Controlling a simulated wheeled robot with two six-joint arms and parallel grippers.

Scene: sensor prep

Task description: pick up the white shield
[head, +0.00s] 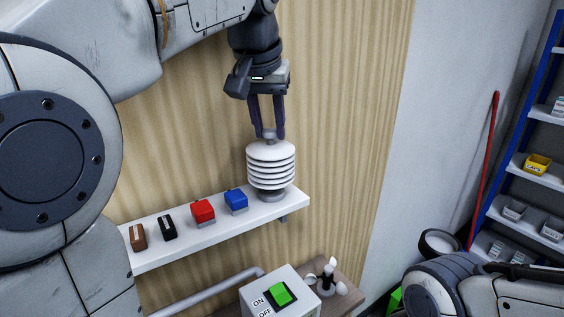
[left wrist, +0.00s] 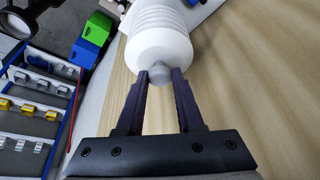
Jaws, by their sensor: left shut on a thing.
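The white shield (head: 270,165) is a stack of white louvred discs with a grey knob on top. It stands upright at the right end of a white wall shelf (head: 160,254), above a grey round base (head: 271,196). I cannot tell whether it still rests on that base. My left gripper (head: 268,131) points down from above and is shut on the shield's grey knob. The left wrist view also shows the fingertips (left wrist: 161,75) on both sides of the knob, with the white shield (left wrist: 158,40) beyond. My right gripper is not in view; only part of my right arm shows at lower right.
On the shelf, left of the shield, sit a brown block (head: 138,237), a black block (head: 168,227), a red block (head: 203,211) and a blue block (head: 236,201). Below is a box with a green switch (head: 280,294) and a small anemometer-like device (head: 327,277). Blue racks (head: 520,185) stand at right.

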